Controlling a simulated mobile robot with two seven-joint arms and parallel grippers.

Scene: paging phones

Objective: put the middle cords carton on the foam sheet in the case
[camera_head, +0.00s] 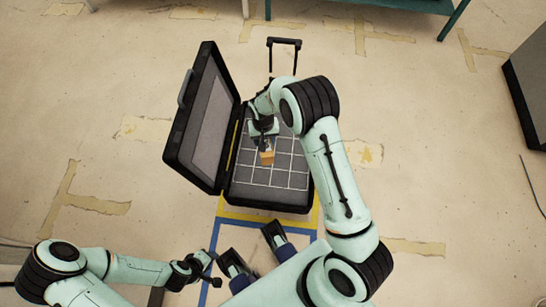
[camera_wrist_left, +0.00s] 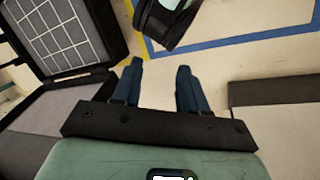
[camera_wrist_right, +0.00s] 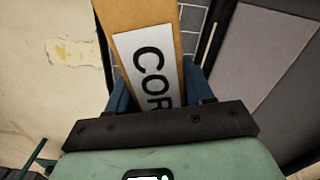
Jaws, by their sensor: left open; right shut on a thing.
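The tan carton (camera_head: 267,157) is in my right gripper (camera_head: 265,138), over the grey foam sheet (camera_head: 272,178) with its white grid. In the right wrist view the carton (camera_wrist_right: 150,72) fills the space between the fingers, with a white label reading "COR". I cannot tell whether its lower end touches the foam. The black case (camera_head: 265,203) stands open, its lid (camera_head: 207,125) raised at the left. My left gripper (camera_head: 212,270) is open and empty, in front of the case. Its parted fingers show in the left wrist view (camera_wrist_left: 160,75). My right arm hides part of the case's right side.
The case's pull handle (camera_head: 284,42) stands up at the back. Yellow and blue tape (camera_head: 222,222) marks the floor in front. A teal-framed table (camera_head: 440,8) is at the far edge and a dark-sided cabinet (camera_head: 520,105) at the right. The floor (camera_head: 430,160) between is clear.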

